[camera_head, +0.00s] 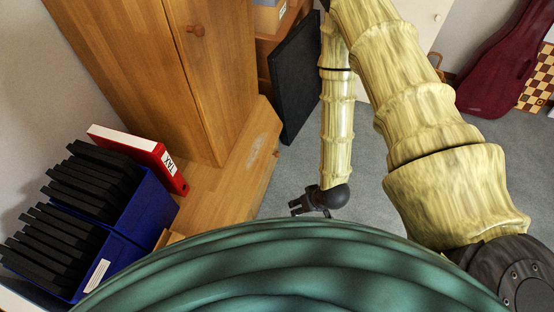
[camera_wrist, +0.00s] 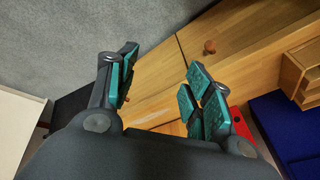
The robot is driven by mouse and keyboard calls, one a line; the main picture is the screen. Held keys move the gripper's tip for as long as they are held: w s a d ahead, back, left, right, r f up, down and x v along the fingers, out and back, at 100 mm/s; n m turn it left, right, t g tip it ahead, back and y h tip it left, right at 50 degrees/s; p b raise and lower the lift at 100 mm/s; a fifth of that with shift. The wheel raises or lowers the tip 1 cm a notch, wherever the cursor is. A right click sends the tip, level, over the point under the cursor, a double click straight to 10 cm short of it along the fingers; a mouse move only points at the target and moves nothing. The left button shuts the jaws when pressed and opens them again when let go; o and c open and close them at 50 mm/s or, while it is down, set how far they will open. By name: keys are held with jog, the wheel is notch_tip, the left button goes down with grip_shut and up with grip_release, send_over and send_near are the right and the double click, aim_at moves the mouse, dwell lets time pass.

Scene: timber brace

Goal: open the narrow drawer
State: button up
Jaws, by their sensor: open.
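My gripper (camera_head: 297,206) is open and empty, low over the grey floor, to the right of a wooden cabinet (camera_head: 145,60). In the wrist view its teal-padded fingers (camera_wrist: 163,75) are spread, with wooden fronts beyond them. A round wooden knob (camera_wrist: 210,47) stands on the front past the right finger. A small knob (camera_wrist: 126,99) shows close beside the left finger; I cannot tell whether they touch. The cabinet's lower wooden section (camera_head: 243,150) carries a small knob (camera_head: 276,153). Which front is the narrow drawer is not clear; none looks pulled out.
A blue box (camera_head: 140,215) of black folders and a red TAX binder (camera_head: 150,158) stand left. A dark panel (camera_head: 297,75) leans behind my gripper. A dark red instrument case (camera_head: 497,70) stands at right. The floor (camera_head: 375,165) between is clear.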

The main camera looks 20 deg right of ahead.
jog(key=w+f+t+y+b, duration=0.2)
jog(key=w+f+t+b, duration=0.1)
jog(key=w+f+b, duration=0.65)
jog(key=n+t+y+b, duration=0.4)
jog(key=n+y+b, duration=0.55)
jog(key=b, duration=1.65)
send_near(278, 154)
jog(key=shift+m+y, duration=0.55)
jog(key=shift+m, duration=0.2)
jog(key=shift+w+d+f+b+x, duration=0.15)
jog(key=shift+f+b+x, duration=0.4)
jog(key=shift+x, duration=1.15)
jog(key=shift+w+d+f+b+x, duration=0.15)
jog(key=shift+b+x, duration=0.75)
jog(key=shift+x, duration=0.85)
jog(key=shift+w+f+b+x, duration=0.25)
jog(key=shift+b+x, duration=0.45)
jog(key=shift+x, duration=1)
jog(key=shift+s, duration=0.1)
grip_shut()
